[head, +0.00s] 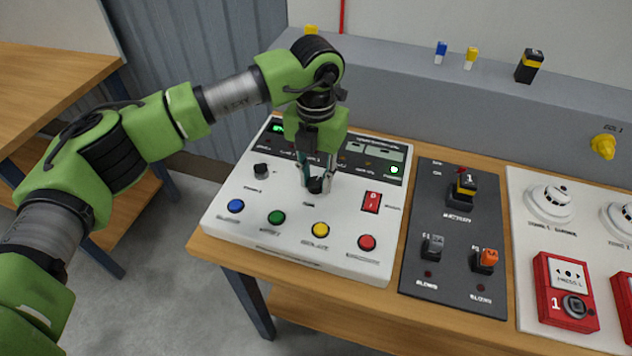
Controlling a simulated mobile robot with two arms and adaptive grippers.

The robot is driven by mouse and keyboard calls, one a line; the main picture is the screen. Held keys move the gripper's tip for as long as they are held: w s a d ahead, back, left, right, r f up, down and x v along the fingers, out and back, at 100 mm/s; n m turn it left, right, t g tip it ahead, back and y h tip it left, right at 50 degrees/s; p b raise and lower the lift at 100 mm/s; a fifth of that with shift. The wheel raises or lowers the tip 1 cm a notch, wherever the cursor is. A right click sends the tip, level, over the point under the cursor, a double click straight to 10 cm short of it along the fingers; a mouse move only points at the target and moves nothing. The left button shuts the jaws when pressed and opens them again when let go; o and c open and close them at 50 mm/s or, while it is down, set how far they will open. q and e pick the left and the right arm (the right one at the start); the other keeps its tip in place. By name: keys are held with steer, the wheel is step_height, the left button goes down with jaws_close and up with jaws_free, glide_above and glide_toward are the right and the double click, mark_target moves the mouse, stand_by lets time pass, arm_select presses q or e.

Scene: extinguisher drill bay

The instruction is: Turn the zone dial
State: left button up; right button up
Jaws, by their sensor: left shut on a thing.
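A white control panel (330,243) lies on the bench, with a row of blue, green, yellow and red buttons along its front. A black dial (317,185) stands near its middle; its label is too small to read. My left gripper (318,183) comes down from above and is shut on this dial, with a finger on either side. The gripper hides part of the dial and of the panel's dark display strip. A second, smaller black knob (261,170) is to the left on the same panel. My right gripper is not in view.
A red switch (371,201) sits just right of the gripper. A dark panel (452,270) with breakers stands right of it, then a white board (521,268) with detectors and red call points. A grey ledge (440,105) runs behind. Another wooden table (45,75) is at left.

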mark_target(316, 181)
arm_select(q)
steer(key=shift+n+b, duration=0.35)
steer(key=shift+n, duration=0.15)
steer(key=o, duration=1.1)
steer(key=shift+r, duration=0.1)
step_height(316, 181, up, 12)
stand_by(0.4)
